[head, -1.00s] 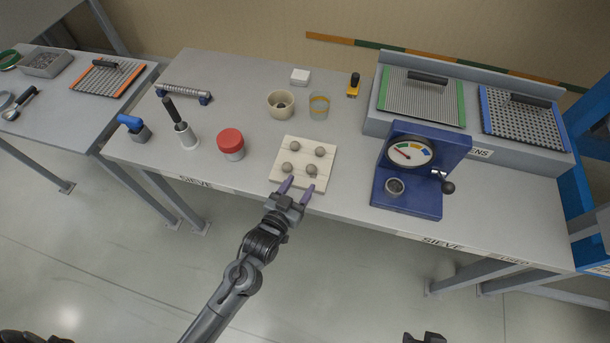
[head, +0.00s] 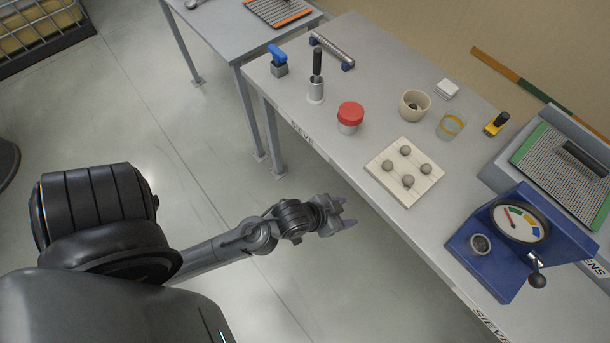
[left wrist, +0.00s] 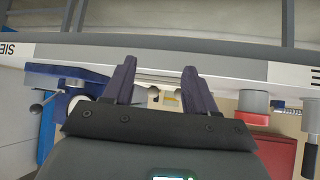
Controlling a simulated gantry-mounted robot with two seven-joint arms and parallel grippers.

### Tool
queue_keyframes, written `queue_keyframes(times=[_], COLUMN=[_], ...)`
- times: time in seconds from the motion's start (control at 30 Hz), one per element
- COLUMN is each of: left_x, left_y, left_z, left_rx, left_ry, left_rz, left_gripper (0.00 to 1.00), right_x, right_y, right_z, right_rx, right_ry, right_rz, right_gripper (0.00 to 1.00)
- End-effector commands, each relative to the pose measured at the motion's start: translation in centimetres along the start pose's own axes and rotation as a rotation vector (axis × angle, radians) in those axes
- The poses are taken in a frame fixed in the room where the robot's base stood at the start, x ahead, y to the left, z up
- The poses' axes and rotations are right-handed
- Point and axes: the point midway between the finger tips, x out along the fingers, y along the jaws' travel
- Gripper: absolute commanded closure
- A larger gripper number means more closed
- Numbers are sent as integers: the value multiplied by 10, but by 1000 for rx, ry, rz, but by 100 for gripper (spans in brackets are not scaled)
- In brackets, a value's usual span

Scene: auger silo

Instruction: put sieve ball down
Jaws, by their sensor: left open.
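Several grey-brown sieve balls (head: 408,181) rest on a pale square board (head: 380,168) near the front edge of the table in the head view. My left gripper (head: 346,215) is open and empty, in front of the table edge and apart from the board and balls. In the left wrist view its two fingers (left wrist: 158,85) stand apart with nothing gripped between them. Some balls and the board show small beyond the fingertips there. My right gripper does not show.
A black-handled tool in a white holder (head: 316,75) stands at left. The floor before the table is clear.

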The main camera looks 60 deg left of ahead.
Motion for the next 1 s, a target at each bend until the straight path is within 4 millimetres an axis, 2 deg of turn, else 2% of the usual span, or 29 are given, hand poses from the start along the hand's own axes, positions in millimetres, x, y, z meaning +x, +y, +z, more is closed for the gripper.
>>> queue_keyframes(times=[0.2,0.4,0.53,1.0], left_x=[-48,-78,-85,-84], left_y=[-6,-10,-11,-11], left_z=[43,63,67,67], left_rx=[32,49,51,35], left_ry=[-324,-487,-519,-515], left_rz=[2,-6,-9,-13], left_gripper=[43,37,37,37], right_x=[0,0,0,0], right_y=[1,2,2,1], right_z=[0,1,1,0], right_rx=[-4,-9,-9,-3], right_ry=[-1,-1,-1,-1], right_rz=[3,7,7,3], right_gripper=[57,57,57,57])
